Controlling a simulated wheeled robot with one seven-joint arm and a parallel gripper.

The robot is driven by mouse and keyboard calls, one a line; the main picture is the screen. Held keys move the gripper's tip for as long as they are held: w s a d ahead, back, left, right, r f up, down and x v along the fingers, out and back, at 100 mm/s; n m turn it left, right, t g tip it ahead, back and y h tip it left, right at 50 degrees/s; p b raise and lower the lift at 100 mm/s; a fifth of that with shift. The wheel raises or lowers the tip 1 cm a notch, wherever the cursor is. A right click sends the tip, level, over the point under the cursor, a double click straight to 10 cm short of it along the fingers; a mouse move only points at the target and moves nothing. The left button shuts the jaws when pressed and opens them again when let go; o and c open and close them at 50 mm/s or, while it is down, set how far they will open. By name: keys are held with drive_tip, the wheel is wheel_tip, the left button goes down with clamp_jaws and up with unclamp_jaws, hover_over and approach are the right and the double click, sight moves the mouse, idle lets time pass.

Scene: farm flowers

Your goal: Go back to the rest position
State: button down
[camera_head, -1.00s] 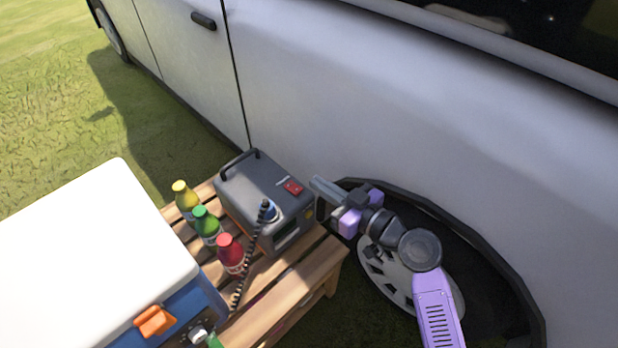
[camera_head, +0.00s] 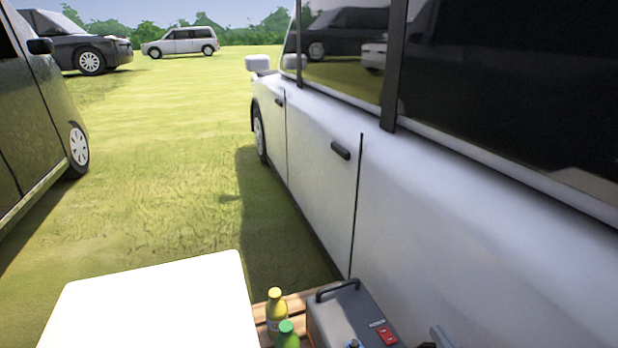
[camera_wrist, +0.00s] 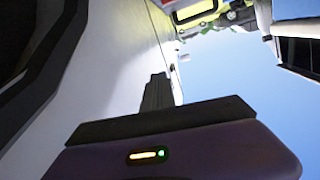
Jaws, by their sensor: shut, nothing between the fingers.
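My gripper (camera_wrist: 160,92) shows in the wrist view as dark fingers pressed together above a purple body with a small orange and green light. It is shut and holds nothing. In the head view only a grey tip of it (camera_head: 440,337) shows at the bottom edge, just right of the grey box and close to the white car. The rest of my arm is out of that view.
The white car (camera_head: 450,220) fills the right side. A grey box with a handle (camera_head: 345,312) and yellow (camera_head: 276,310) and green (camera_head: 287,338) bottles stand on a wooden table. A white-lidded cooler (camera_head: 150,305) is at left. Open grass (camera_head: 180,170) lies ahead, between parked vehicles.

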drive_tip(key=s+a+r+g+h, duration=0.1)
drive_tip(key=s+a, duration=0.3)
drive_tip(key=s, duration=1.4)
drive_tip(key=s+a+g+h, duration=0.1)
drive_tip(key=s+a, duration=0.2)
drive_tip(key=s, duration=1.5)
wheel_tip(320, 180, up, 22)
drive_tip(key=p, duration=2.2)
drive_tip(key=shift+w+r+m+h, duration=0.15)
drive_tip(key=shift+r+m+h, duration=0.05)
drive_tip(key=shift+m+h, duration=0.1)
